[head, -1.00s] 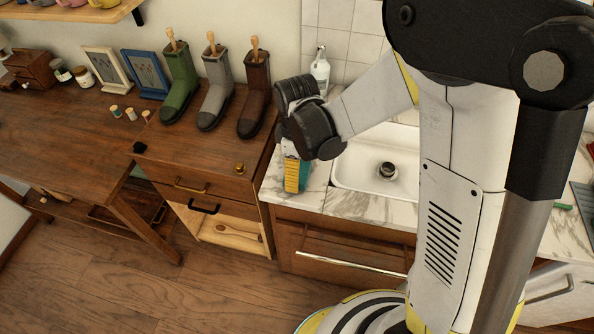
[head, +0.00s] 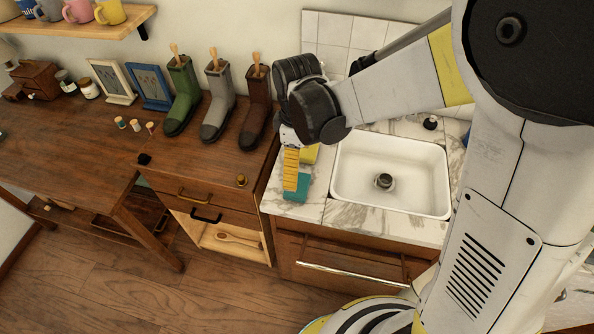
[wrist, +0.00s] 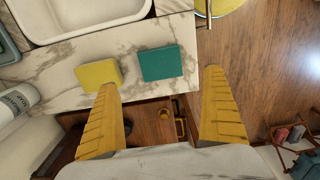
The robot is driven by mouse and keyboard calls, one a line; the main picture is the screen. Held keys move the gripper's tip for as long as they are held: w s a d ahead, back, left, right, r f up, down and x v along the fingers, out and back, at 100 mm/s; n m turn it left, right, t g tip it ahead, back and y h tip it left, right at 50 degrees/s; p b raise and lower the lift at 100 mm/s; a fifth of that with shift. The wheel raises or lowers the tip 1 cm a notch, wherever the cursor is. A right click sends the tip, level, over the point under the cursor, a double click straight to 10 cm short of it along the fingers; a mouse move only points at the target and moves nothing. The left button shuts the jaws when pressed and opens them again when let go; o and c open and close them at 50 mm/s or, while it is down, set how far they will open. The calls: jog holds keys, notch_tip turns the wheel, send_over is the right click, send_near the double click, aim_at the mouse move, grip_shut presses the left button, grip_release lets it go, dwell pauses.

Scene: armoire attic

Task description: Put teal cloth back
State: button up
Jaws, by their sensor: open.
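The teal cloth (head: 296,188) lies on the marble counter left of the sink, near the counter's front edge. In the wrist view the teal cloth (wrist: 160,63) is a flat block just beyond the fingertips, between their lines. My gripper (head: 291,170) points down over this part of the counter, and a yellow finger hides part of the cloth in the head view. In the wrist view my gripper (wrist: 162,82) has its fingers wide apart with nothing between them. A similar yellow cloth (wrist: 98,74) lies beside the teal one, close to one fingertip.
The white sink (head: 392,174) is right of the cloths. A wooden cabinet (head: 215,165) on the left bears several boots; its lower drawer (head: 235,240) is open, with a wooden spoon inside. A white bottle (wrist: 18,102) stands on the counter.

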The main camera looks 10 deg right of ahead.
jog(key=s+d+r+m+t, duration=0.7)
jog(key=s+d+r+m, duration=0.3)
jog(key=d+r+m, duration=0.3)
jog(key=shift+s+d+r+m+p, duration=0.3)
jog(key=shift+s+r+m+p, duration=0.15)
jog(key=shift+r, duration=0.45)
dwell(0.5)
